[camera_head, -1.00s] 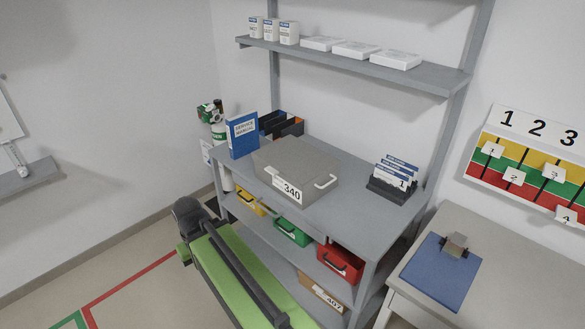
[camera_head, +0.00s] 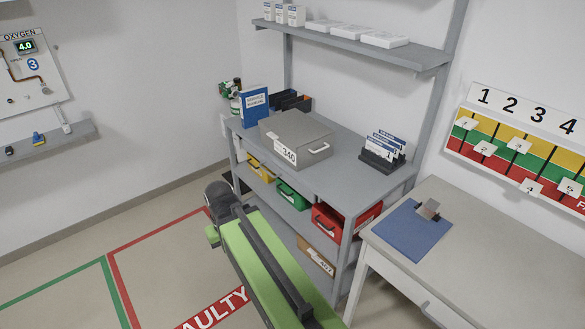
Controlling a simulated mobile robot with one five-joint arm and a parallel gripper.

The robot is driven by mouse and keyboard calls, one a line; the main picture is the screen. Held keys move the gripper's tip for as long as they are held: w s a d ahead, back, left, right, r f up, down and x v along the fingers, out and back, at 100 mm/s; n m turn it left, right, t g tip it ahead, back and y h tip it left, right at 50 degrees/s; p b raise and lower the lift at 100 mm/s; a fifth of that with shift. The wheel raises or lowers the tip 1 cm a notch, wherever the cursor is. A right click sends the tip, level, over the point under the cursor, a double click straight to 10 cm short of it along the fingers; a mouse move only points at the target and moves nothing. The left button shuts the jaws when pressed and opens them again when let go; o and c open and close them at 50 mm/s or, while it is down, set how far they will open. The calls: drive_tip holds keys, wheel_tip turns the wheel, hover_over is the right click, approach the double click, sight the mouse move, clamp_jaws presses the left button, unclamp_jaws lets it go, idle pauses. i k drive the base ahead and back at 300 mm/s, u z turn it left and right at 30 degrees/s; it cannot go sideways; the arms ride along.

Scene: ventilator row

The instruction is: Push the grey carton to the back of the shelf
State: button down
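The grey carton (camera_head: 296,132) sits on the grey top surface of the shelf unit (camera_head: 350,180). It has a white label "340" and a pale handle on its front, and its front face is near the shelf's front edge. My green and dark arm (camera_head: 262,262) reaches up from the bottom of the view, with a dark rounded joint at its far end, in front of the shelf and apart from the carton. No gripper fingers can be made out. The carton hides part of the surface behind it.
A blue service manual (camera_head: 254,104) and dark file holders (camera_head: 290,102) stand left of and behind the carton. A card rack (camera_head: 382,152) stands to its right. Yellow, green and red bins (camera_head: 345,220) sit below. A desk with a blue clipboard (camera_head: 412,232) is at right.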

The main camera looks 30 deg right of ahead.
sight(308, 155)
drive_tip(key=z, duration=0.05)
drive_tip(key=k, duration=0.4)
drive_tip(key=u, duration=0.9)
drive_tip(key=i, duration=1.95)
drive_tip(key=z, duration=0.1)
